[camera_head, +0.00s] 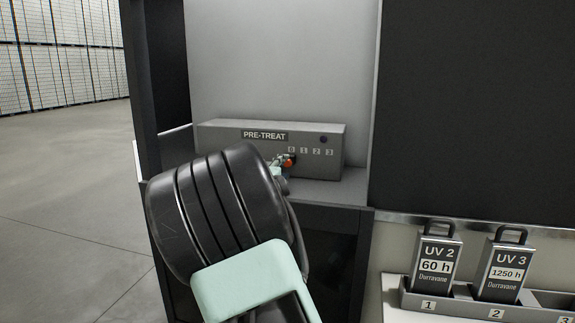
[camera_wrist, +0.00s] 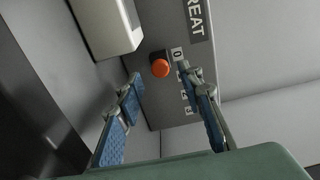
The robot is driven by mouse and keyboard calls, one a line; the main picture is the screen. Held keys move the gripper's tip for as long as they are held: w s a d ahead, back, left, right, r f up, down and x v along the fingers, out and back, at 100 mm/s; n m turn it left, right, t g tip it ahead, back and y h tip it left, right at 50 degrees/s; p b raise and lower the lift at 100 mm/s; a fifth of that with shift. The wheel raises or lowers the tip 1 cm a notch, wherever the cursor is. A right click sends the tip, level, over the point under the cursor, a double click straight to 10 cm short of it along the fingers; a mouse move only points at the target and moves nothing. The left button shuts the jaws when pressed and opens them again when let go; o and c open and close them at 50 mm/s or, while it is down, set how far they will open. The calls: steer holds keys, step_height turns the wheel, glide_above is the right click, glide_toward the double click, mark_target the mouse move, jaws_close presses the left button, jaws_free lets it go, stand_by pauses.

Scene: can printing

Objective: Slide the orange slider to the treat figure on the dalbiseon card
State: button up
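The orange slider (camera_head: 288,161) sits on the front of the grey PRE-TREAT box (camera_head: 325,137), near the 0 end of its 0 to 3 scale. In the wrist view the round orange slider (camera_wrist: 160,68) is beside the 0 mark, just beyond my fingertips. My gripper (camera_wrist: 158,84) is open, with its two blue-padded fingers apart and nothing between them. In the head view my gripper (camera_head: 281,163) is partly hidden by my arm and is close to the slider. The dalbiseon card is not visible in either view.
The box stands on a shelf inside a grey cabinet, with a dark side post (camera_head: 133,70) at left. A pale block (camera_wrist: 105,25) shows near the box in the wrist view.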

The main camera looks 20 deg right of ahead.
mark_target(287, 164)
steer(key=shift+x, duration=2.65)
steer(key=shift+c, duration=0.4)
jaws_close()
